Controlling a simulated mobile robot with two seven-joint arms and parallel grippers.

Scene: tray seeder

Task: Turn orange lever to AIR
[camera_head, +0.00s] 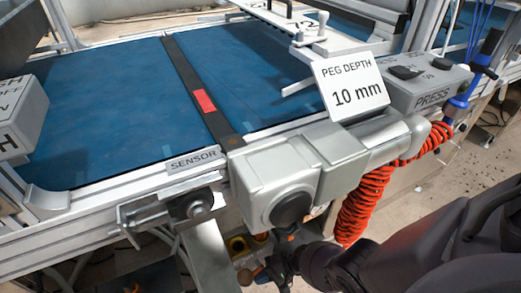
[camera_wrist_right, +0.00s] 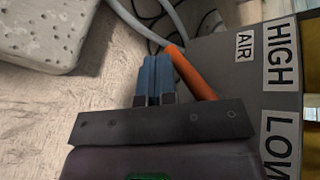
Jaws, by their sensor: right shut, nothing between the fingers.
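The orange lever (camera_wrist_right: 190,72) shows in the right wrist view, slanting from upper left to lower right in front of a grey panel. Its lower end is hidden behind my gripper's dark mount. My right gripper (camera_wrist_right: 154,72) is shut and empty, its blue fingers together just left of the lever; I cannot tell whether they touch it. The AIR label (camera_wrist_right: 244,45) is on the panel, right of the lever. In the head view my right gripper (camera_head: 268,268) is low, below the grey machine head, small and partly hidden. My left gripper is not in view.
HIGH (camera_wrist_right: 284,55) and LOW (camera_wrist_right: 281,145) labels are on the panel's right side. A grey hose (camera_wrist_right: 165,22) runs above the lever. In the head view a coiled orange hose (camera_head: 362,205) hangs near my right arm, beside the blue conveyor belt (camera_head: 110,100) machine.

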